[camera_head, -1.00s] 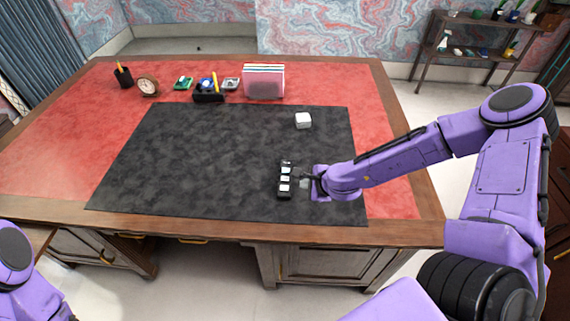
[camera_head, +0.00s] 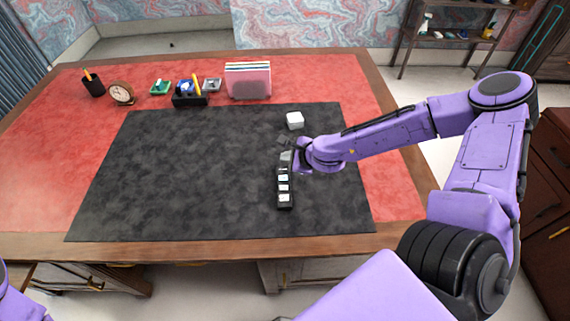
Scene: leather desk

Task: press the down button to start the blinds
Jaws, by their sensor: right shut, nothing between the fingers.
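A narrow black remote (camera_head: 284,203) with a column of pale buttons lies on the dark desk mat, right of its middle. Its long side runs from near to far. The button markings are too small to read. My right gripper (camera_head: 284,148) is shut and empty, at the far end of the remote. The picture does not show clearly whether it touches the remote, and it may hide the remote's far tip. My left gripper is out of view; only a bit of my left arm shows at the lower left corner.
The dark mat (camera_head: 180,170) is clear left of the remote. Along the desk's back stand a pen cup (camera_head: 93,86), a clock (camera_head: 121,93), a black organizer (camera_head: 190,97) and a pink file holder (camera_head: 248,82). A shelf (camera_head: 450,40) stands behind at right.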

